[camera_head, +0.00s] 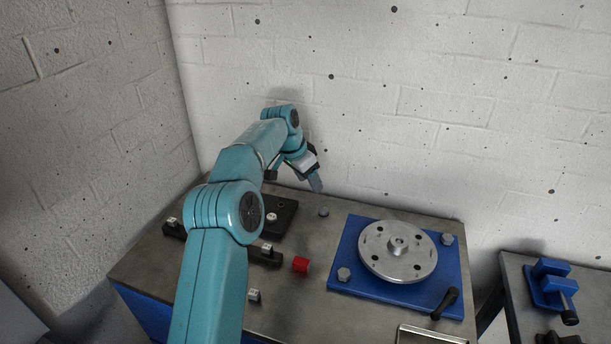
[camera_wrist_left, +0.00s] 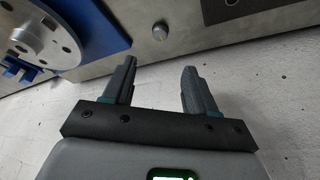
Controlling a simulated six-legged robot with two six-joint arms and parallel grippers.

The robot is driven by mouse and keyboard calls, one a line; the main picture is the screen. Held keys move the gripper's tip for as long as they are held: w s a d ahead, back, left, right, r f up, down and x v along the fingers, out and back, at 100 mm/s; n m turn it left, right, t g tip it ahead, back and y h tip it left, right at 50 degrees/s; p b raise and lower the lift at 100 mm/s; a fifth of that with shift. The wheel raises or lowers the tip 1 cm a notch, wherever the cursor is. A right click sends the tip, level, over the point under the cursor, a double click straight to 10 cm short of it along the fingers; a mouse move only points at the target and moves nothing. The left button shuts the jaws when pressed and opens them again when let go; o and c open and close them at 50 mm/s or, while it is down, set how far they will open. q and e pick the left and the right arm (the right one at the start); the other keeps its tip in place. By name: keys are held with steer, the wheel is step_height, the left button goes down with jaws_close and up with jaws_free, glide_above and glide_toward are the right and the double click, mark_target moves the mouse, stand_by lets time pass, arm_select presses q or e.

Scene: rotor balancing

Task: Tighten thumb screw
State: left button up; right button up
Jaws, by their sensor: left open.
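A silver rotor disc (camera_head: 398,251) with a raised hub lies on a blue plate (camera_head: 348,262); part of it shows in the left wrist view (camera_wrist_left: 40,35). Grey knob-like bolts (camera_head: 446,239) and (camera_head: 344,274) stand at the plate's corners. A small grey knob (camera_head: 323,211) stands on the bench between the blue plate and a black plate; I cannot tell which knob is the thumb screw. My left gripper (camera_head: 316,183) hangs over the back of the bench, open and empty. In the left wrist view the knob (camera_wrist_left: 160,31) lies beyond the gap between the fingers (camera_wrist_left: 158,70), apart from them.
The black plate (camera_head: 284,214) and a black rail with small blocks (camera_head: 172,228) lie at left. A red cylinder (camera_head: 301,264) and a small grey block (camera_head: 253,295) are in front. A black handle (camera_head: 444,304) is at the blue plate's front right. A blue vise (camera_head: 548,284) stands on the right bench.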

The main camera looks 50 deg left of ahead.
arm_select(q)
steer(key=shift+v, duration=1.35)
steer(key=shift+d+f, duration=0.1)
